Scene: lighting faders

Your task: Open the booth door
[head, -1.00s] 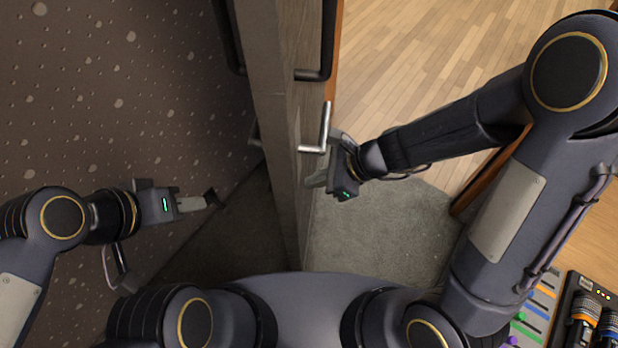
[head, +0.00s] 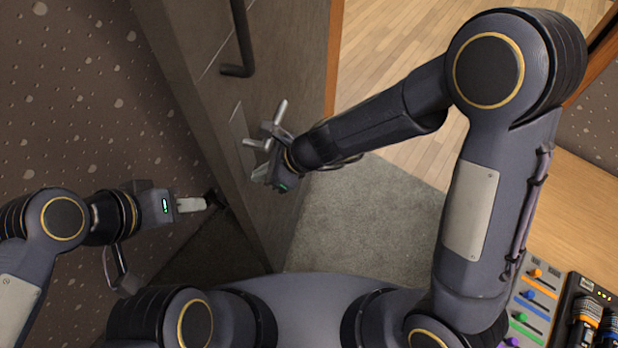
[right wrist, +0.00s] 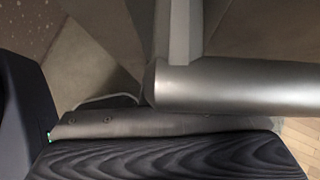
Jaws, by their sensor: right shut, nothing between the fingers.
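The booth door (head: 285,60) is a grey-brown wooden panel standing ajar, with a wide opening to its right. Its silver lever handle (head: 280,111) is on the face toward the opening. My right gripper (head: 260,172) is shut and empty, close against this face just below the lever. In the right wrist view the metal lever (right wrist: 240,88) crosses close in front of the gripper; contact cannot be told. My left gripper (head: 205,203) is on the other side of the door, near its edge; its finger gap is unclear.
A black pull bar (head: 242,40) is higher on the door. Grey carpet (head: 365,215) and wood floor (head: 400,40) show through the opening. A fader desk (head: 535,300) stands at the lower right. A dotted dark wall (head: 70,110) is at left.

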